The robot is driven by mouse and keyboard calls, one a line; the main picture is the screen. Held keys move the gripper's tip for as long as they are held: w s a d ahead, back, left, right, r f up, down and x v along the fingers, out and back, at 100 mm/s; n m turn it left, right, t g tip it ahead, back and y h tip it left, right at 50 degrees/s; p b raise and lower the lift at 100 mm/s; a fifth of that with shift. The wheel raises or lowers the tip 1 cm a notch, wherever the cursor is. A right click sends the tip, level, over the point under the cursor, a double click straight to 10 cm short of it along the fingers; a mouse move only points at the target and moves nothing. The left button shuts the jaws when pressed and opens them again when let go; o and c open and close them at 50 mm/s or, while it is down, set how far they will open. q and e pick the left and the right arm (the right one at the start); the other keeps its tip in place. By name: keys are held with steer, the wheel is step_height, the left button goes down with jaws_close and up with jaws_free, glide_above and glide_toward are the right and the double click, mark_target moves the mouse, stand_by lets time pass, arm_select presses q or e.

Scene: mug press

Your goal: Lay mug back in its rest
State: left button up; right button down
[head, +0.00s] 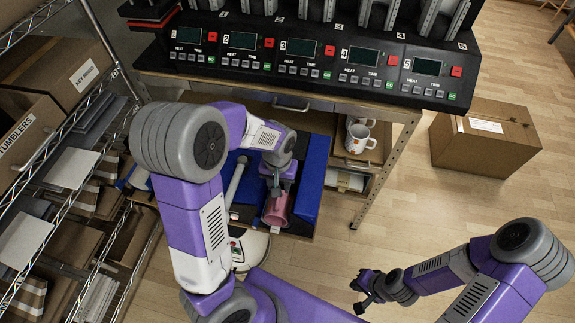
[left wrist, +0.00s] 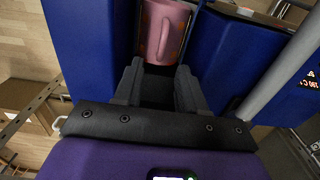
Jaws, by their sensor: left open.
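A pink mug (head: 275,208) sits between two blue blocks (head: 310,180) below the bench front. In the head view my left gripper (head: 277,182) partly hides the mug. My right gripper (head: 360,290) is open and empty over the floor, away from the mug.
A row of numbered presses with control panels (head: 310,68) stands on the bench behind. White mugs (head: 358,138) sit on a shelf below. A cardboard box (head: 485,135) is on the floor at right. A wire rack with boxes (head: 45,120) fills the left side.

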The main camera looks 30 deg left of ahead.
arm_select(q)
steer(key=shift+w+f, duration=0.2)
steer(key=shift+f, duration=0.1)
steer(key=f, duration=0.2)
steer(key=f+b, duration=0.1)
steer(key=f, duration=0.1)
steer(key=f+b, duration=0.1)
steer(key=f, duration=0.1)
steer(key=shift+s+f, duration=0.35)
arm_select(e)
step_height(320, 180, down, 2)
steer(key=shift+s+f, duration=0.1)
steer(key=shift+s, duration=0.05)
arm_select(q)
jaws_close()
steer(key=shift+w+r, duration=0.1)
steer(key=shift+r, duration=0.1)
arm_select(e)
steer(key=shift+r, duration=0.25)
